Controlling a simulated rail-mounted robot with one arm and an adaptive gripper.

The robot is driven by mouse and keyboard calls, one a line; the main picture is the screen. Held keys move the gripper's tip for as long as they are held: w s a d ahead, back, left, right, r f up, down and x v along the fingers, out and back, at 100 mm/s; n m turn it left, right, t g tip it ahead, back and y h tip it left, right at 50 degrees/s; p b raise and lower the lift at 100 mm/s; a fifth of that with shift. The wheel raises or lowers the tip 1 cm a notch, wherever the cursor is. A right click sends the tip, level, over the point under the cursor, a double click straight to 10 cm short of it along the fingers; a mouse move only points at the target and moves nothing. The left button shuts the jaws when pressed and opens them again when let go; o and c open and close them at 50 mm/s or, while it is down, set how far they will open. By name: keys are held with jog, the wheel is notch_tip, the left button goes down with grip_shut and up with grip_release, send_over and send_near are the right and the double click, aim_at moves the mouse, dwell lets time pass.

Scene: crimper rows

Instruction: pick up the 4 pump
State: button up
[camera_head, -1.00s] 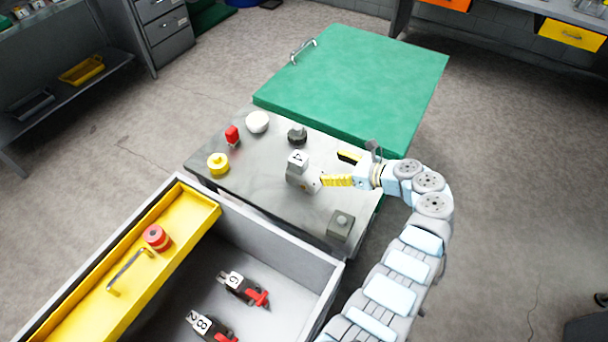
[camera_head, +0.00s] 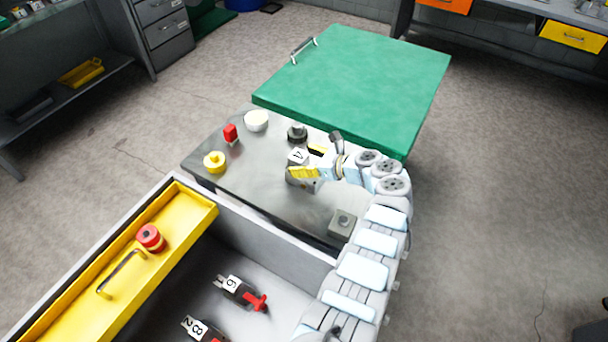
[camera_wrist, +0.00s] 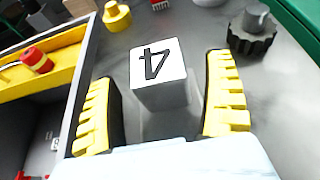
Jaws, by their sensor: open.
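The pump (camera_head: 297,157) is a grey block with a white top marked 4, standing on the grey metal table. In the wrist view the pump (camera_wrist: 158,78) stands between my two yellow fingers, its 4 turned upside down. My gripper (camera_head: 308,162) is open around it, with a finger on each side. In the wrist view my gripper (camera_wrist: 160,105) shows a gap on both sides of the pump. The pump's lower part is partly hidden by a finger in the head view and by my gripper's body in the wrist view.
A dark knob (camera_head: 297,133) stands just behind the pump. A white round piece (camera_head: 256,120), a red piece (camera_head: 230,133) and a yellow knob (camera_head: 214,161) are to the left. A grey block (camera_head: 342,222) is at the front right. An open drawer (camera_head: 270,238) lies in front.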

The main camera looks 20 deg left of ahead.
jog(key=b+x, duration=0.1)
jog(key=x, duration=0.1)
jog(key=shift+a+f, duration=0.2)
jog(key=shift+f, duration=0.05)
jog(key=c, duration=1.3)
jog(key=shift+r, duration=0.1)
jog(key=shift+c, duration=0.2)
jog(key=shift+r, duration=0.1)
